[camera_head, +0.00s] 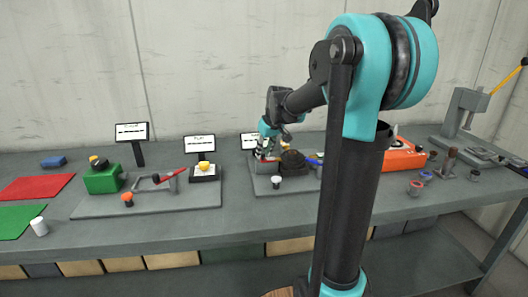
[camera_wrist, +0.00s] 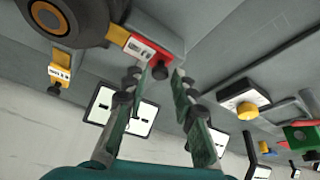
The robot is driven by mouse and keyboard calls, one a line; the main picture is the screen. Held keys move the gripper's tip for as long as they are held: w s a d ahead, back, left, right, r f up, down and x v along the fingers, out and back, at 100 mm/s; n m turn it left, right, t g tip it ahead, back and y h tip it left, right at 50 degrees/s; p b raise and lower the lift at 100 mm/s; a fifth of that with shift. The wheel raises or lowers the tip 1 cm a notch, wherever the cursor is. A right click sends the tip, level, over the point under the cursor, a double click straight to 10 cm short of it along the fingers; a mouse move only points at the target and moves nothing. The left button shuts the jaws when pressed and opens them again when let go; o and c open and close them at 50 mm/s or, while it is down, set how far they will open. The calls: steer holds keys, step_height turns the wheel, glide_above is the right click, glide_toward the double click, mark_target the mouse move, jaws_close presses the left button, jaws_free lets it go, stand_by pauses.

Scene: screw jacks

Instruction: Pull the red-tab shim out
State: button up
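The red-tab shim (camera_wrist: 118,36) shows in the wrist view as a red strip with a white label, beside the dark round screw jack (camera_wrist: 82,22). A dark knob sits near the end of its label. My gripper (camera_wrist: 158,78) is open, with its two fingertips apart just below the tab's labelled end. I cannot tell whether they touch it. In the head view my gripper (camera_head: 266,152) is low at the left side of the dark jack (camera_head: 292,158). The shim's inner end is hidden.
A yellow button box (camera_head: 204,171), a green block (camera_head: 103,179) and a red-handled lever (camera_head: 168,176) stand to the left. An orange device (camera_head: 402,158) stands to the right. A small white-topped knob (camera_head: 276,181) is in front of the jack.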

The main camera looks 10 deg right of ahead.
jaws_close()
steer(key=shift+a, duration=1.85)
steer(key=shift+o, duration=2.2)
jaws_free()
steer(key=shift+a, duration=0.1)
steer(key=shift+r, duration=0.1)
steer(key=v, duration=1.1)
steer(key=shift+s+r, duration=0.25)
steer(key=shift+r, duration=0.1)
